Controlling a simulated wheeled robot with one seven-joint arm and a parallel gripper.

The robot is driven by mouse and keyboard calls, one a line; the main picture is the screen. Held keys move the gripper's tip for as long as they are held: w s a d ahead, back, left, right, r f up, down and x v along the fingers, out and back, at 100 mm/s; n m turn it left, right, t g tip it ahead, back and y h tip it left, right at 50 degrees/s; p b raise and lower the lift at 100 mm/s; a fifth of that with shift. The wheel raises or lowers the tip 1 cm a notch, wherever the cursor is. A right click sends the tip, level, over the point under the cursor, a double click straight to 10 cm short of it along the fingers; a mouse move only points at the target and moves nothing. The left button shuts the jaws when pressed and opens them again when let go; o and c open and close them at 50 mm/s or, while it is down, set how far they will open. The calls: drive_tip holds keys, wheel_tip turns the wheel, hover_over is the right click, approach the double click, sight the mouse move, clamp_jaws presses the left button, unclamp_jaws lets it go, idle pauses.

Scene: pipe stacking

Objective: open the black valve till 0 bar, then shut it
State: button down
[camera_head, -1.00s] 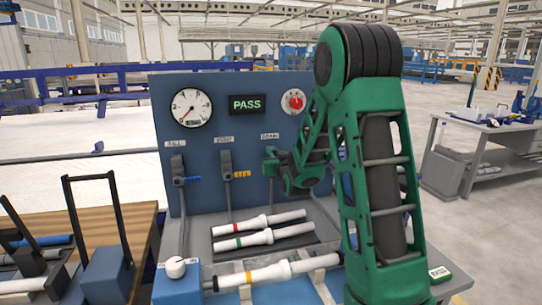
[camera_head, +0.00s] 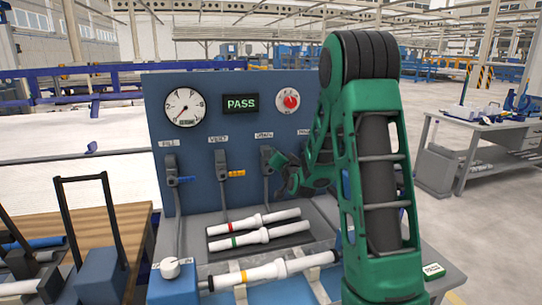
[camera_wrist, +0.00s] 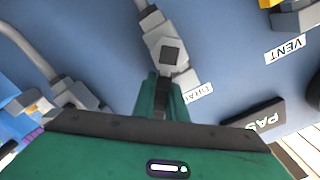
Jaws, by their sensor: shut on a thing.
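The drain valve (camera_head: 267,158) is on the blue panel, third from the left, with a grey body and pipe below. In the wrist view its grey body (camera_wrist: 165,42) shows just beyond my fingertips. My gripper (camera_head: 280,163) is at this valve's handle. In the wrist view my green fingers (camera_wrist: 162,88) are closed together on a dark handle, which they mostly hide. The handle's exact angle cannot be told. The round pressure gauge (camera_head: 186,107) has a white face; its needle points to the lower left, but its numbers are too small to read.
A display (camera_head: 241,103) reads PASS beside a red knob (camera_head: 288,99). The fill valve (camera_head: 172,172) has a blue handle, the vent valve (camera_head: 221,165) an orange one. Several white pipes (camera_head: 262,238) lie on the bench below. My arm hides the panel's right part.

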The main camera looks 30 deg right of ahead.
drive_tip(key=shift+s+d+f+m, duration=0.1)
drive_tip(key=shift+d+f+m, duration=0.4)
drive_tip(key=shift+m, duration=1.15)
drive_tip(key=shift+s+d+f+m, duration=0.1)
drive_tip(key=shift+f+m, duration=0.75)
drive_tip(key=shift+m, duration=0.85)
drive_tip(key=shift+d+f+m, duration=0.3)
drive_tip(key=shift+f+m, duration=0.35)
drive_tip(key=shift+m, duration=1)
drive_tip(key=shift+f, duration=0.1)
drive_tip(key=c, duration=1.8)
unclamp_jaws()
drive_tip(key=shift+s, duration=0.1)
drive_tip(key=v, duration=1)
